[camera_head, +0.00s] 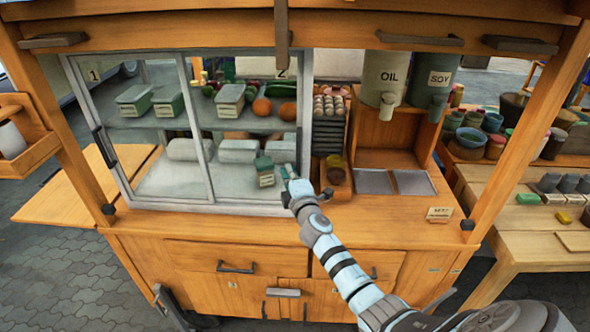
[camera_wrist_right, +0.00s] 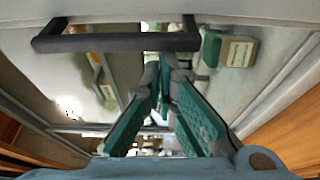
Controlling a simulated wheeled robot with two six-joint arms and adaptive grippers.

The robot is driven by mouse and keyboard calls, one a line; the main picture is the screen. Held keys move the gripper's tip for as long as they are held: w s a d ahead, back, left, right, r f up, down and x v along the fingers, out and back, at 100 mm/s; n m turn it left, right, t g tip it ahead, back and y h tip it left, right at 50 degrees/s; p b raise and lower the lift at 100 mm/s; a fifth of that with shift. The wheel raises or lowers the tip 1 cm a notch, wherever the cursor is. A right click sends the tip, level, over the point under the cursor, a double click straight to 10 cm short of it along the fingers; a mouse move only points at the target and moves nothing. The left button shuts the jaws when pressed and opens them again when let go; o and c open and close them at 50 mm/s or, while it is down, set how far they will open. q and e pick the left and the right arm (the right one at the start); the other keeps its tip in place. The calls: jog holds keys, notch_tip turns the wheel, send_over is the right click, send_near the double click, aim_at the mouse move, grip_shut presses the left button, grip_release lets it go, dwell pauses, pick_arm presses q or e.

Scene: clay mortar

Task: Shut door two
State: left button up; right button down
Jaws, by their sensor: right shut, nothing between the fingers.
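Door two (camera_head: 305,110) is the right glass panel of the display cabinet, with a "2" label near its top right corner. It spans the cabinet's right half and its left side meets door one (camera_head: 198,130). I cannot tell whether a small gap remains at its edge. My right gripper (camera_head: 289,174) is at the lower right of the panel. In the right wrist view its green-padded fingers (camera_wrist_right: 165,78) are shut and empty, beside a dark bar handle (camera_wrist_right: 115,40) on the panel. Contact with the handle cannot be told. My left gripper is out of view.
A green container (camera_head: 265,172) stands behind the glass close to my right gripper. The counter (camera_head: 240,222) runs along the cabinet's front. To the right are an egg stack (camera_head: 329,108) and oil (camera_head: 384,80) and soy (camera_head: 433,80) dispensers.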

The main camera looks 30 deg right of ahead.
jog(key=s+a, duration=0.6)
jog(key=s, duration=0.2)
jog(key=s+a+f+m+g+y, duration=0.1)
jog(key=s+f+m+g, duration=0.15)
jog(key=f, duration=0.75)
jog(key=s+a+f+m+g+y, duration=0.15)
jog(key=f+m, duration=0.25)
jog(key=f, duration=0.6)
jog(key=s+f+m+g, duration=0.45)
jog(key=s+f, duration=0.65)
jog(key=f, duration=0.4)
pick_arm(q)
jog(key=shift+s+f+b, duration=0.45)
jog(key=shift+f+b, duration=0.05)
pick_arm(e)
jog(key=s+f+m+g, duration=0.1)
jog(key=s+f, duration=0.3)
jog(key=s, duration=0.7)
jog(key=s+a+f+m+g+y, duration=0.1)
jog(key=s+f+g, duration=0.3)
jog(key=s, duration=0.7)
jog(key=s+f+m+g, duration=0.1)
jog(key=s+f+g, duration=0.1)
jog(key=s+f, duration=0.4)
jog(key=s, duration=0.5)
jog(key=shift+s+a+g+y, duration=0.15)
jog(key=shift+a+g+y, duration=0.05)
jog(key=shift+g+y, duration=0.15)
